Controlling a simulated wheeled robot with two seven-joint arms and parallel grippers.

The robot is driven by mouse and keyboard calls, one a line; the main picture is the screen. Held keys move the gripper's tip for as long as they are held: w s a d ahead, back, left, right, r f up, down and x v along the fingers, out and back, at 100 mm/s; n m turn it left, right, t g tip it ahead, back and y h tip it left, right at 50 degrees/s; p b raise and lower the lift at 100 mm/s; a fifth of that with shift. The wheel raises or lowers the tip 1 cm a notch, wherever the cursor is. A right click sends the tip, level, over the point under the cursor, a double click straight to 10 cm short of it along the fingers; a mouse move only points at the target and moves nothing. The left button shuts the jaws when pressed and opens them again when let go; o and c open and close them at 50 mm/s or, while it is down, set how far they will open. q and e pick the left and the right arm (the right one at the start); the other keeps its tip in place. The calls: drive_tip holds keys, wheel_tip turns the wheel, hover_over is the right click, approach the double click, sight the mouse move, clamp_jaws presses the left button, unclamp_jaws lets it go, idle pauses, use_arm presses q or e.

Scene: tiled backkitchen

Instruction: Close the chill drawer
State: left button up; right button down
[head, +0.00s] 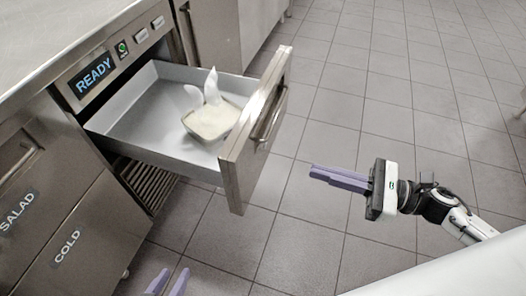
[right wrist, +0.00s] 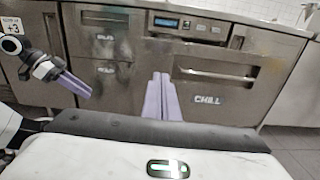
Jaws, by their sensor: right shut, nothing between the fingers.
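The chill drawer (head: 150,136) is pulled out of the steel counter in the head view, with its bar handle on the front panel (head: 236,160). A bowl (head: 212,122) with pale contents sits inside. The right wrist view shows the drawer front (right wrist: 245,100), labelled CHILL. My right gripper (head: 313,172) is shut and empty, apart from the drawer, to the right of its front. Its fingers show in the right wrist view (right wrist: 161,78). My left gripper (head: 176,270) shows only its fingertips at the bottom edge, spread apart and empty. It also shows in the right wrist view (right wrist: 88,94).
A READY display (head: 95,75) is above the drawer. The SALAD front (head: 22,205) and COLD front (head: 75,240) are to the left, closed. Tiled floor (head: 340,110) is clear to the right of the drawer. A rack shows under the drawer.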

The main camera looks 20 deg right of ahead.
approach(248, 153)
drive_tip(key=x, duration=0.5)
drive_tip(key=shift+r, duration=0.2)
drive_tip(key=shift+w+a, duration=0.4)
drive_tip(key=shift+a, duration=0.2)
drive_tip(key=shift+a, duration=0.1)
